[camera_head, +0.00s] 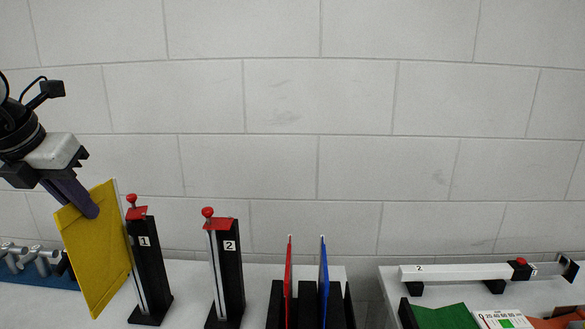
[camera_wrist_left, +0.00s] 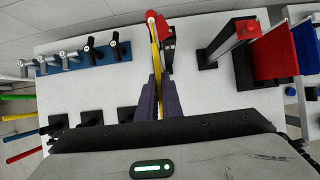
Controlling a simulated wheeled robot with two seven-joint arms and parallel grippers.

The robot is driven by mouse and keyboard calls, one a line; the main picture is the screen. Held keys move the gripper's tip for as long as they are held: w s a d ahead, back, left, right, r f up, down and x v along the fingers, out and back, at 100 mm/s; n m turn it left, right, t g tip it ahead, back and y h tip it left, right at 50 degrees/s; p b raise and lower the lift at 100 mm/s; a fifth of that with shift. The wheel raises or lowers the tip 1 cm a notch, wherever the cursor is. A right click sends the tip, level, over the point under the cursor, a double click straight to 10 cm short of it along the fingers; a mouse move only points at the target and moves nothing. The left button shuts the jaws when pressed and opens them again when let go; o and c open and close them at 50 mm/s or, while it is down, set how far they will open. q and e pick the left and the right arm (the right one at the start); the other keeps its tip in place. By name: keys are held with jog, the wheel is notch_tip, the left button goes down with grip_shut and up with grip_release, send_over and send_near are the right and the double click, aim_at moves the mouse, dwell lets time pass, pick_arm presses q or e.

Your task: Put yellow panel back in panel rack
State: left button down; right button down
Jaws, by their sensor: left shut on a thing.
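My left gripper (camera_head: 88,204) is shut on the top edge of the yellow panel (camera_head: 97,255). The panel hangs tilted at the left, close beside the stand marked 1; I cannot tell if they touch. In the left wrist view the yellow panel (camera_wrist_left: 154,42) shows edge-on between the purple fingers (camera_wrist_left: 158,97). The black panel rack (camera_head: 337,308) stands right of the stand marked 2. It holds a red panel (camera_head: 288,275) and a blue panel (camera_head: 324,275), both upright. Its lower part is cut off by the picture's edge. My right gripper is not in view.
Stand 1 (camera_head: 150,265) and stand 2 (camera_head: 229,270), both with red tops, stand between the yellow panel and the rack. A blue holder with grey tools (camera_head: 38,265) is at far left. A white bar (camera_head: 455,273) lies on the right table. The wall is behind.

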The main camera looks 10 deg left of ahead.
pick_arm(q)
notch_tip(320, 180, up, 14)
jog(key=shift+r, duration=0.15)
dwell(1.4)
